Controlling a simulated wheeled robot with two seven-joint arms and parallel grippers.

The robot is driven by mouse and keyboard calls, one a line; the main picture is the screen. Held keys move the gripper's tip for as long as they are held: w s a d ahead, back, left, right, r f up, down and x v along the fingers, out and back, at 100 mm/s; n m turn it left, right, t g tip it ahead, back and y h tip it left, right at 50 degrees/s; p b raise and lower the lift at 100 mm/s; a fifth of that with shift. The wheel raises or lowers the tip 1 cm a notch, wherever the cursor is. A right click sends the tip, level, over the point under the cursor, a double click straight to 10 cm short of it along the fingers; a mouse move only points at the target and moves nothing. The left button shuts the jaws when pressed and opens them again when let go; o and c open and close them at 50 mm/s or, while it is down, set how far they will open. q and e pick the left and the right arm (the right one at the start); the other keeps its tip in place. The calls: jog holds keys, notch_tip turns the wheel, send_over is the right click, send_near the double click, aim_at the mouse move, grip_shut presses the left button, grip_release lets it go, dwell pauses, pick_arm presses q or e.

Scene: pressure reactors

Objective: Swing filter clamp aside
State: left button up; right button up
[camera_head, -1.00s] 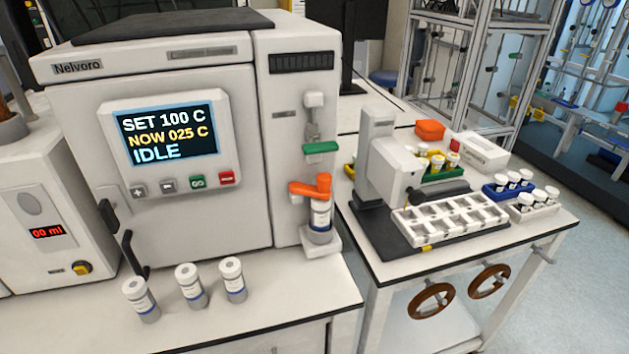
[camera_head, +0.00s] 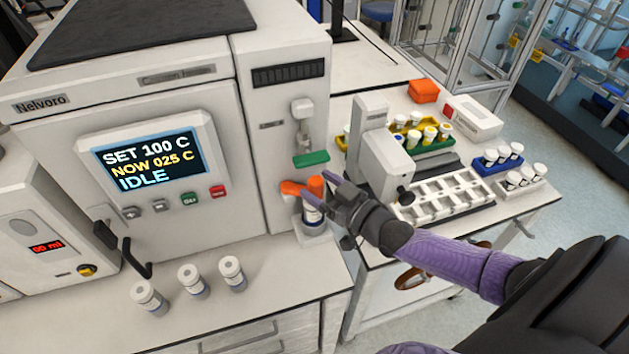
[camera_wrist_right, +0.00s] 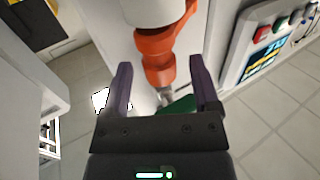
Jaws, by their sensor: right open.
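The orange filter clamp (camera_head: 300,187) sits on the front of the machine's right column, over a white bottle (camera_head: 311,212) with a blue-marked label. The bottle stands on a small white ledge. My right gripper (camera_head: 322,189) reaches in from the right at the clamp's height. In the right wrist view the orange clamp (camera_wrist_right: 157,52) lies between and just beyond the two purple fingers of my gripper (camera_wrist_right: 158,80), which are open. I cannot tell whether either finger touches it. My left gripper is in neither current view.
A green lever (camera_head: 311,159) sticks out above the clamp. Three white-capped bottles (camera_head: 192,281) stand on the bench front. A side table holds a white sample tray (camera_head: 440,196), a small instrument (camera_head: 379,150) and vial racks, close behind my right arm.

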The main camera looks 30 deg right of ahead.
jog(key=shift+x, duration=0.9)
grip_shut()
dwell(0.8)
